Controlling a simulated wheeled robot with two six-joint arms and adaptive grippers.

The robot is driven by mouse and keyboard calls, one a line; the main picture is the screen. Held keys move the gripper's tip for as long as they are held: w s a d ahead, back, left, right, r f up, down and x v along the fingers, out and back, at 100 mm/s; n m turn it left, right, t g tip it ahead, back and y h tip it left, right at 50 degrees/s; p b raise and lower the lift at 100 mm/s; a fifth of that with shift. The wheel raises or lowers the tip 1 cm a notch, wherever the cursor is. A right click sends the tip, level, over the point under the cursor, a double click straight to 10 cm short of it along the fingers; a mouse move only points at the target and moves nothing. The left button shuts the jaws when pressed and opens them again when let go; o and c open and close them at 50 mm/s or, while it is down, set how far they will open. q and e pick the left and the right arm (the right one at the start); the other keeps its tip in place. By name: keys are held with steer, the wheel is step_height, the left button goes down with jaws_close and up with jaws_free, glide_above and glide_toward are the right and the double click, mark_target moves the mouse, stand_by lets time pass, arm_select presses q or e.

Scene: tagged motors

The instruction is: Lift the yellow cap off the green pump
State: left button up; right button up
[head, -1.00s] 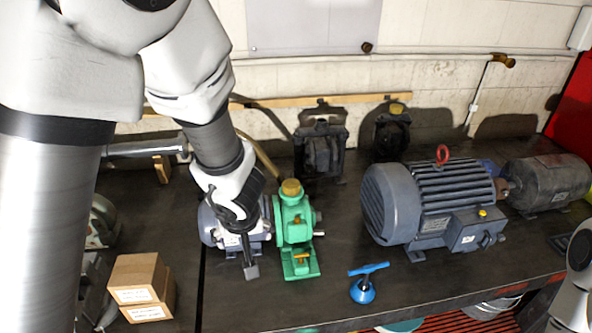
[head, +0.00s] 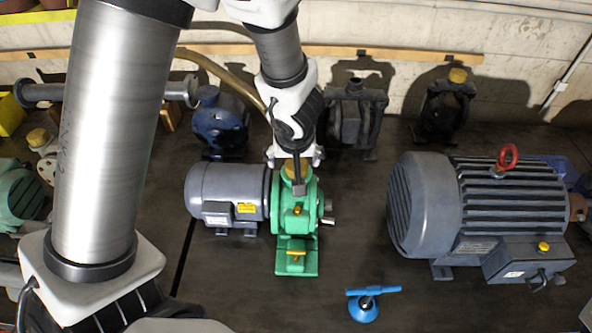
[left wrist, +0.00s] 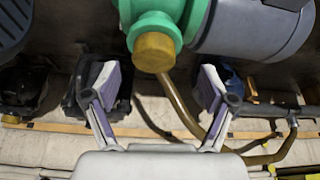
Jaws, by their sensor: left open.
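The green pump (head: 296,215) stands on the dark bench, joined to a grey motor on its left. Its yellow cap (head: 289,172) sits on top of the pump, partly hidden by my left gripper (head: 296,163), which is just above and behind it. In the left wrist view the cap (left wrist: 154,52) is fully seen on the green pump (left wrist: 150,15). There my left gripper (left wrist: 157,88) is open and empty, its two pads apart on either side of the cap's line, not touching it. My right gripper is not in view.
A large grey motor (head: 425,215) with a red lifting ring stands at the right. A blue T-handled tool (head: 365,306) lies in front. Dark pumps (head: 357,120) stand behind, and a blue one (head: 219,125) at back left. Bench between the green pump and large motor is clear.

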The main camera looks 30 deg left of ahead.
arm_select(q)
steer(key=w+f, duration=0.2)
steer(key=f+b, duration=0.1)
steer(key=shift+w+a+f, duration=0.3)
steer(key=shift+w, duration=0.2)
steer(key=shift+s+r, duration=0.25)
steer(key=shift+s, duration=0.25)
steer(key=c, duration=0.8)
steer(key=shift+s, duration=0.15)
steer(key=shift+c, duration=0.3)
steer(key=shift+w+f, duration=0.1)
steer(key=shift+w, duration=0.15)
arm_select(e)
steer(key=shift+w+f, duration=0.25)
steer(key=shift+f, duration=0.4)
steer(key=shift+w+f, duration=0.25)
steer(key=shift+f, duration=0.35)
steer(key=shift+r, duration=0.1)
